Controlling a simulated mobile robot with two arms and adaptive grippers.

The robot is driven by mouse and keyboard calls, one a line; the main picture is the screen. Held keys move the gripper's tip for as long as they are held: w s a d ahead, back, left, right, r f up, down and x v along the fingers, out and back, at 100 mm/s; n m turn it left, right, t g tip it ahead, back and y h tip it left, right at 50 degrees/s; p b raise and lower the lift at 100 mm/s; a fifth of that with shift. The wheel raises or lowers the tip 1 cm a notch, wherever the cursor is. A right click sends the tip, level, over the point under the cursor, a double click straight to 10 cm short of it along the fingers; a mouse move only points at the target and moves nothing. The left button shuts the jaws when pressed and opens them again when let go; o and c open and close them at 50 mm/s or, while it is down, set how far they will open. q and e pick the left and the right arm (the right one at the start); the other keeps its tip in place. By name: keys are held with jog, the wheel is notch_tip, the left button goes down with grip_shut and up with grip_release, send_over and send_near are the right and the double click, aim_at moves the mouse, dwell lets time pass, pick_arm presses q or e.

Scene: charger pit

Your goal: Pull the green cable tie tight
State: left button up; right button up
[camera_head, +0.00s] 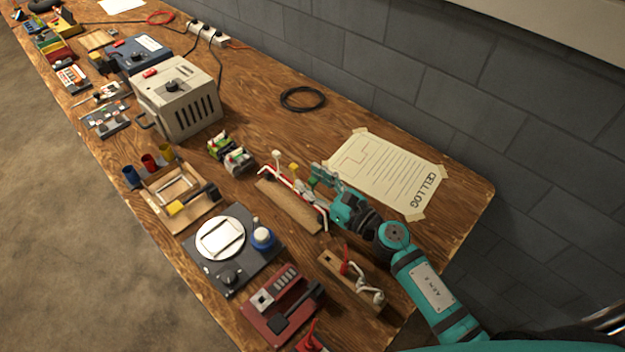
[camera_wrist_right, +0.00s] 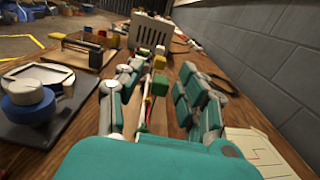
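The green cable tie (camera_head: 312,183) stands up from a red and white cable bundle (camera_head: 293,190) on a narrow wooden board (camera_head: 288,207). A yellow tie (camera_head: 293,167) and a white tie (camera_head: 277,155) stand farther along the bundle. My right gripper (camera_head: 322,173) is at the green tie's end of the board. In the right wrist view its fingers are spread, with the green tie's head (camera_wrist_right: 160,84) in the gap between them, the yellow head just beyond. I cannot tell whether a finger touches it. My left gripper is not in view.
A taped paper log (camera_head: 386,170) lies right of the board. A small block with a white cable (camera_head: 362,283) and a red device (camera_head: 283,303) are nearer. A dark plate with a white disc (camera_head: 222,238) lies left. A grey box (camera_head: 178,98) stands farther back.

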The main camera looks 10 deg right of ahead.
jog(key=v, duration=1.2)
dwell(0.3)
